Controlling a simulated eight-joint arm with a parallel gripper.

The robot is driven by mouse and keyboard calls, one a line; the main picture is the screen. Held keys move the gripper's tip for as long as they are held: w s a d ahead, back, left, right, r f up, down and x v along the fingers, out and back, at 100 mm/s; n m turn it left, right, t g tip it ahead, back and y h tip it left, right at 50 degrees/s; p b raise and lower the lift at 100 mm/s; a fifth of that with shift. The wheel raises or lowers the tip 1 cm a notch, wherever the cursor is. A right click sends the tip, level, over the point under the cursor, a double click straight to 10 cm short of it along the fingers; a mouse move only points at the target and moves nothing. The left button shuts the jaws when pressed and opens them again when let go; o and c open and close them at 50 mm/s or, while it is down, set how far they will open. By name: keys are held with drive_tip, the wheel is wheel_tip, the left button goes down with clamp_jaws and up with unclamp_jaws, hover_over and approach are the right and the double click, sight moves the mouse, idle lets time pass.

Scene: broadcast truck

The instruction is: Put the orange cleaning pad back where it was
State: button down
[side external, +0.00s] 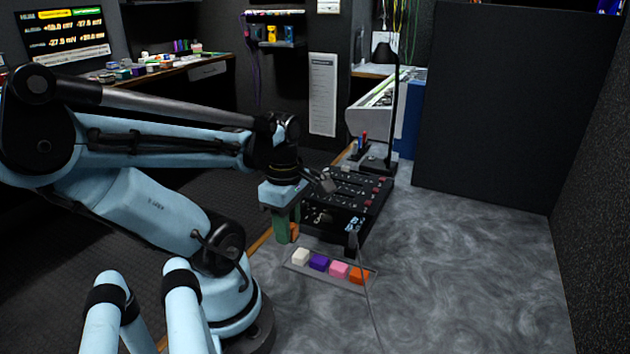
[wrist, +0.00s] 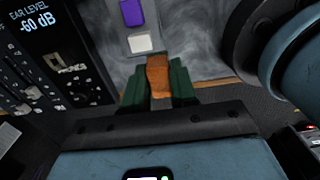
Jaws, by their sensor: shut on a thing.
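My gripper (side external: 287,236) has green fingers and is shut on an orange-brown pad (side external: 294,231). It holds the pad close to the table's wooden edge, just left of a shallow grey tray (side external: 325,280). In the wrist view my gripper (wrist: 157,82) has the orange-brown pad (wrist: 159,76) upright between its fingers. The tray holds a white pad (side external: 300,257), a purple pad (side external: 319,262), a pink pad (side external: 339,270) and a brighter orange pad (side external: 360,276) in a row. The wrist view shows only the white pad (wrist: 140,43) and purple pad (wrist: 131,12).
A black control panel with knobs (side external: 348,192) stands behind my gripper and the tray. A thin cable (side external: 367,305) crosses near the tray's right end. A black lamp (side external: 390,110) stands further back. The grey marbled surface (side external: 470,270) to the right is clear.

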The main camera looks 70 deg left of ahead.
hover_over(269, 253)
wheel_tip(269, 253, down, 4)
drive_tip(key=shift+d+f, duration=0.1)
drive_tip(key=shift+f, duration=1.85)
drive_tip(key=shift+f, duration=0.15)
drive_tip(key=c, duration=0.9)
unclamp_jaws()
